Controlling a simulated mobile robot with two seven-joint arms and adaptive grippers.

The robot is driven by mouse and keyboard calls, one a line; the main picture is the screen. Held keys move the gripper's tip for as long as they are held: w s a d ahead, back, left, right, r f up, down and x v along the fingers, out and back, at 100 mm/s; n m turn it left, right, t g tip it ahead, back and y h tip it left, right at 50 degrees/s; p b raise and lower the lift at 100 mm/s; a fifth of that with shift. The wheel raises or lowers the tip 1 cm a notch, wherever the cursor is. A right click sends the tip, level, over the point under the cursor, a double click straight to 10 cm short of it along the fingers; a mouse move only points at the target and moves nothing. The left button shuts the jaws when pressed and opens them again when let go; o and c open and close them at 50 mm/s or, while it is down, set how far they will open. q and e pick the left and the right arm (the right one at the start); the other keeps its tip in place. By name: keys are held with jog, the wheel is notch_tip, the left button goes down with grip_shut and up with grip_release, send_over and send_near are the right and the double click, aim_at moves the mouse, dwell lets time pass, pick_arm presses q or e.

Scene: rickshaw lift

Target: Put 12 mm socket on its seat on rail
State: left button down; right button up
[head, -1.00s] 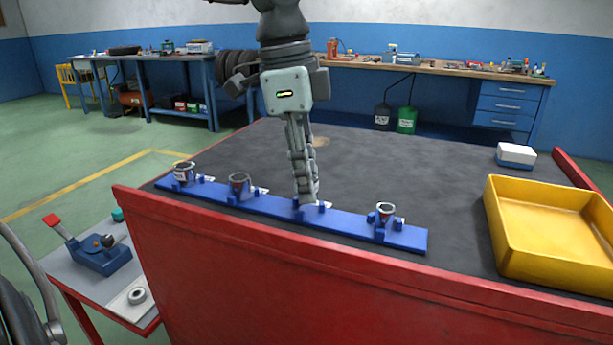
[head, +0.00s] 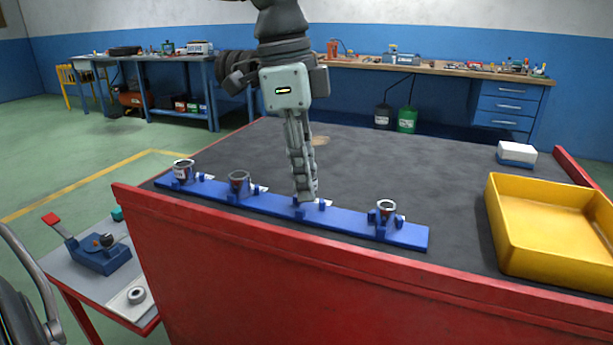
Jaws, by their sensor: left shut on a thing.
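The blue rail (head: 340,217) lies along the near edge of the dark bench top. Three grey sockets stand upright on it: one at the left end (head: 184,171), one beside it (head: 239,184) and one near the right end (head: 386,211). My left gripper (head: 307,198) points down at the rail's seat between the second and the right-end socket. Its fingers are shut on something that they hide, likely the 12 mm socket. I cannot tell whether that thing touches the seat. Size markings are too small to read. My right gripper is not in view.
A yellow tray (head: 500,225) stands at the right of the bench, with a white and blue box (head: 516,155) behind it. A red side table (head: 75,285) at lower left holds a blue lever tool (head: 100,256) and a ring (head: 137,295). The bench behind the rail is mostly clear.

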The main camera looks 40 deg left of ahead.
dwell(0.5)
pick_arm(q)
jog(key=shift+b, duration=0.55)
dwell(0.8)
jog(key=shift+f+b, duration=0.7)
jog(key=shift+b, duration=0.3)
dwell(0.4)
jog(key=shift+s+f+b, duration=0.35)
jog(key=shift+f+b, duration=0.45)
jog(key=shift+b, duration=0.3)
dwell(0.8)
jog(key=c, duration=1.4)
grip_release()
jog(key=shift+c, duration=0.2)
jog(key=shift+o, duration=1.2)
jog(key=shift+w+f, duration=0.1)
jog(key=shift+w, duration=0.25)
